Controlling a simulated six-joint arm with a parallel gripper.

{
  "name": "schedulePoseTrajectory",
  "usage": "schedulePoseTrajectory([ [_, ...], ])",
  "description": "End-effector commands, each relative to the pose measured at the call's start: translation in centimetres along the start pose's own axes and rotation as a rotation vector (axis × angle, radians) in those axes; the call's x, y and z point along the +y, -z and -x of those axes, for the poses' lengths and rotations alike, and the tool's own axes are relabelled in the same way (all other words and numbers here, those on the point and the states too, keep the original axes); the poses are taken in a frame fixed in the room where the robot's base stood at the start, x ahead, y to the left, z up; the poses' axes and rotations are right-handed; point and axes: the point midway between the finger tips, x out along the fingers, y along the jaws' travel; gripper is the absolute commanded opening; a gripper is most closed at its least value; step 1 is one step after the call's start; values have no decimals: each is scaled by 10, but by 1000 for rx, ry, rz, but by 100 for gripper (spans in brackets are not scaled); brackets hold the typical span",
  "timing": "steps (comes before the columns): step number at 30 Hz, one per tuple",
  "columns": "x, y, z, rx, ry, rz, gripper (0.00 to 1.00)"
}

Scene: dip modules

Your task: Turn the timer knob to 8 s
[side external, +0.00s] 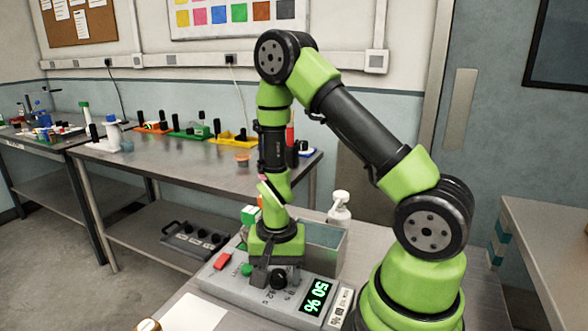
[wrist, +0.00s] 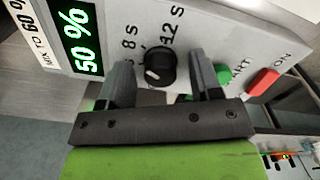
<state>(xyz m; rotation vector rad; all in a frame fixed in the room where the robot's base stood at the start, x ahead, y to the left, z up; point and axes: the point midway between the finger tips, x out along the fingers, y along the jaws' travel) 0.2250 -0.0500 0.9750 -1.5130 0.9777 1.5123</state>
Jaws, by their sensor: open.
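The timer knob (wrist: 160,68) is a round black knob on the sloped grey panel (wrist: 215,40), with a pale mark at the lower left of its face. The labels "8 s" and "12 s" are printed beside it; other marks are partly hidden. My gripper (wrist: 162,72) is open, with one finger on each side of the knob and a visible gap to each. In the side external view my gripper (side external: 276,268) points down over the panel, and the knob (side external: 278,278) shows between its fingers.
A green display (wrist: 79,37) reads 50 %. A green button (wrist: 223,74) and a red switch (wrist: 262,83) marked ON sit on the panel's other side.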

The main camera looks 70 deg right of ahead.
Motion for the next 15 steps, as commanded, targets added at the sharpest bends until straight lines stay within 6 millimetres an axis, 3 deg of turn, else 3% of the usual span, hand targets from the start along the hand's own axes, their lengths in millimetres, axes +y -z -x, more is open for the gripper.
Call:
schedulePoseTrajectory([
  [15,0,0,0,0,0,980,58],
])
